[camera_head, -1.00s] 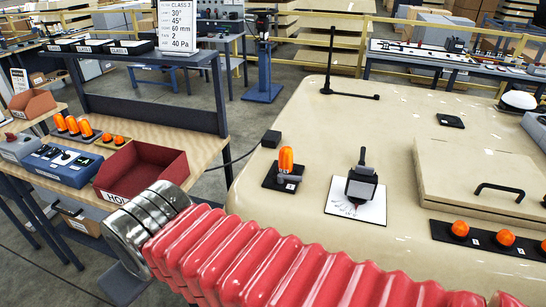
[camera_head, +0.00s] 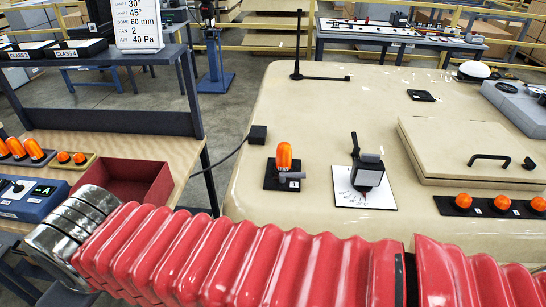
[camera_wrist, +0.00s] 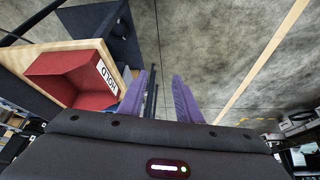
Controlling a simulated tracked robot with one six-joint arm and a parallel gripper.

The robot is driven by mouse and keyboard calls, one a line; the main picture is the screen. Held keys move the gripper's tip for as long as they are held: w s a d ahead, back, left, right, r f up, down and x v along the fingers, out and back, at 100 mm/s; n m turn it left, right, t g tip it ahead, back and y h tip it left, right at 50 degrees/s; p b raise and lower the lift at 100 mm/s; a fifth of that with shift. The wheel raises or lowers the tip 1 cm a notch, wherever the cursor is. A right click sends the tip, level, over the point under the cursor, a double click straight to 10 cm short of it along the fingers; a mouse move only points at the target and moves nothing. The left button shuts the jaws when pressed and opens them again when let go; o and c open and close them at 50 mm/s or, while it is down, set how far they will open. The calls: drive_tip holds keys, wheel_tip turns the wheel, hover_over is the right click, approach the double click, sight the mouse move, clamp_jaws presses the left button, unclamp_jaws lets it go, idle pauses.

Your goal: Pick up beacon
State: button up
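An orange beacon (camera_head: 284,157) stands upright on a dark base plate on the beige cab top, with a small grey handle beside it. Several more orange beacons (camera_head: 17,148) stand in a dark holder on the wooden bench at the left. My gripper (camera_wrist: 165,73) shows in the wrist view as two purple fingers, apart with nothing between them. It points over bare floor, beside the bench with the red bin. No beacon can be made out in the wrist view. In the head view my red-sleeved arm crosses the foreground and the gripper is out of sight.
The red HOLD bin (camera_head: 125,181) sits on the bench, also seen in the wrist view (camera_wrist: 74,77). On the cab top (camera_head: 330,95), a dial with a black lever (camera_head: 367,172) stands right of the beacon, and a hatch (camera_head: 465,150) further right. An antenna (camera_head: 298,45) rises at the back.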

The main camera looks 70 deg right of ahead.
drive_tip(key=shift+w, duration=0.1)
drive_tip(key=shift+o, duration=0.2)
drive_tip(key=shift+o, duration=0.7)
drive_tip(key=shift+d, duration=0.15)
drive_tip(key=o, duration=0.5)
drive_tip(key=d+h, duration=0.1)
drive_tip(key=d, duration=0.1)
drive_tip(key=d+f+n+g+h, duration=0.1)
drive_tip(key=d, duration=0.2)
drive_tip(key=d+f+h, duration=0.1)
drive_tip(key=d, duration=0.2)
drive_tip(key=shift+d+n+g, duration=0.25)
drive_tip(key=shift+n+g, duration=0.05)
drive_tip(key=shift+o, duration=0.2)
drive_tip(key=n+g+h, duration=0.8)
drive_tip(key=n, duration=0.4)
approach(279, 160)
drive_tip(key=shift+w+a, duration=0.35)
drive_tip(key=shift+a, duration=0.1)
drive_tip(key=shift+g, duration=0.3)
drive_tip(key=shift+x, duration=4.2)
